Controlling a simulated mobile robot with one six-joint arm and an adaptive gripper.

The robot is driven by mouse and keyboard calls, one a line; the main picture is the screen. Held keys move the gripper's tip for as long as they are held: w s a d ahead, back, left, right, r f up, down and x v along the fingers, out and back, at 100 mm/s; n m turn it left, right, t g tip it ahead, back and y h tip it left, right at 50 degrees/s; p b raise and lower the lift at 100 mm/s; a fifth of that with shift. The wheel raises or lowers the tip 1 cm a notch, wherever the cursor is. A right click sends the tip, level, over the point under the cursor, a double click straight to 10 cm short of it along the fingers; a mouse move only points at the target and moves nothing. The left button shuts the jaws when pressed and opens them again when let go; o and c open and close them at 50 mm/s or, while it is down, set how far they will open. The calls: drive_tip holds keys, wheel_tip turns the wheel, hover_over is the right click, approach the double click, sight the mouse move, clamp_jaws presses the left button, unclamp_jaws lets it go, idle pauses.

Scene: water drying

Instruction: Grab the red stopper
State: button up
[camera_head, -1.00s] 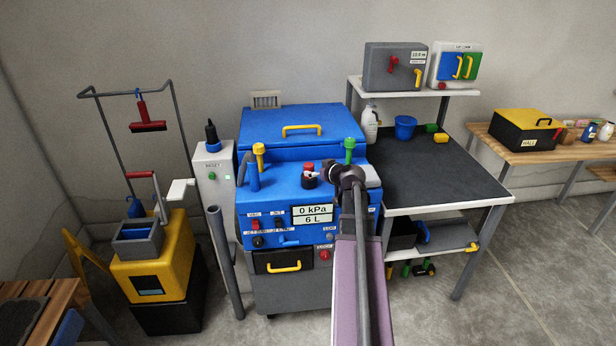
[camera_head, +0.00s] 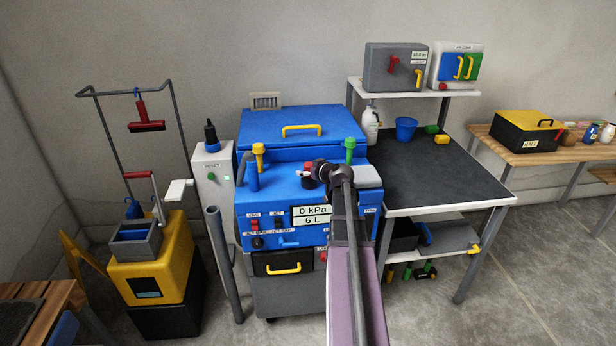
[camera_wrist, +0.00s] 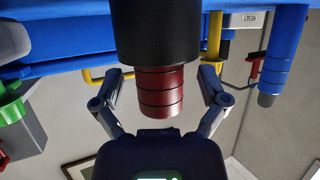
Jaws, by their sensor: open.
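The red stopper (camera_wrist: 160,92) is a ridged dark-red cylinder joined to a thick black collar (camera_wrist: 156,30) in the wrist view, which looks upside down. In the head view the red stopper (camera_head: 308,166) shows as a small red spot on top of the blue machine (camera_head: 280,200), partly hidden by my wrist. My gripper (camera_wrist: 163,82) is open, with one finger on each side of the stopper. A gap shows between each finger and the stopper.
A yellow-topped post (camera_head: 258,155) and a green-topped post (camera_head: 350,150) stand on the machine on either side. A yellow handle (camera_head: 302,128) is on the blue lid behind. A dark worktable (camera_head: 430,170) stands at the right.

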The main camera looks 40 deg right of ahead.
clamp_jaws()
idle(0.4)
drive_tip(key=shift+r, duration=0.15)
wheel_tip(320, 180, up, 10)
drive_tip(key=p, duration=1)
idle(0.7)
